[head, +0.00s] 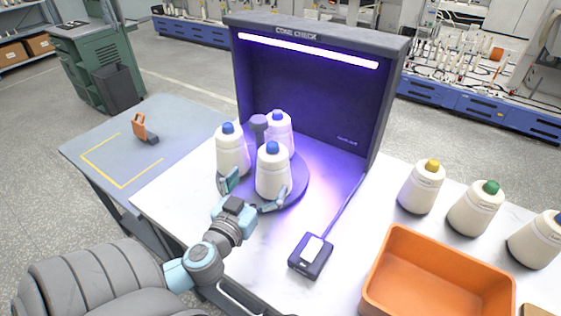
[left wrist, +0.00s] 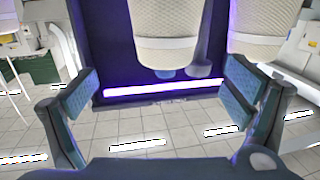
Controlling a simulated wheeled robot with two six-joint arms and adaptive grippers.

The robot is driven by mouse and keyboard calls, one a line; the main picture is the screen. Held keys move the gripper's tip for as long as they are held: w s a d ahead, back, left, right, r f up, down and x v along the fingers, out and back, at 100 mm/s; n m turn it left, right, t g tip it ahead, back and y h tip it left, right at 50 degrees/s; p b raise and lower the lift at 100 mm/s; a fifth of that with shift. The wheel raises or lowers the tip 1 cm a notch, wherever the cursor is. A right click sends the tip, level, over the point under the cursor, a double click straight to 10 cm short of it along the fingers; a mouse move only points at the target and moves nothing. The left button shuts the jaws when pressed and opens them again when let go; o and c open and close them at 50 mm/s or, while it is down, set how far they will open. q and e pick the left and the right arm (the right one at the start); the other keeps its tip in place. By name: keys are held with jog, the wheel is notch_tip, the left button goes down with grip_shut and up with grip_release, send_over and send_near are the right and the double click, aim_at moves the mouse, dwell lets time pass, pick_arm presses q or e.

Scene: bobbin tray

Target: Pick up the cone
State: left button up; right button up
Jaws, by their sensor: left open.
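Three cream cones with blue tips stand upright on a dark round turntable (head: 297,190) inside the purple-lit check booth: a front cone (head: 272,175), a left cone (head: 231,153) and a back cone (head: 280,135). My left gripper (head: 251,194) is open at the front of the turntable, its fingers spread to the left and right near the front cone's lower part. In the left wrist view a cone (left wrist: 166,28) appears upside down, beyond and between the open fingers (left wrist: 162,92); another cone (left wrist: 262,25) is behind the right finger. Contact cannot be told. My right gripper is not in view.
The booth's dark back wall (head: 300,95) closes off the rear. A small dark box (head: 310,256) with a cable sits on the white table. An orange bin (head: 440,265) and cones with yellow (head: 422,188), green (head: 476,208) and blue (head: 537,240) tips are at right.

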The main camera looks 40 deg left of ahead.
aim_at(273, 156)
pick_arm(q)
jog(key=x, duration=0.4)
jog(key=shift+w+a+r+p, duration=0.2)
jog(key=shift+a+r+p, duration=0.1)
jog(key=shift+a+p, duration=0.1)
jog(key=p+x, duration=0.1)
jog(key=x, duration=0.5)
jog(key=shift+f, duration=0.1)
jog(key=shift+s, duration=0.15)
jog(key=shift+c, duration=1)
jog(key=c, duration=1.9)
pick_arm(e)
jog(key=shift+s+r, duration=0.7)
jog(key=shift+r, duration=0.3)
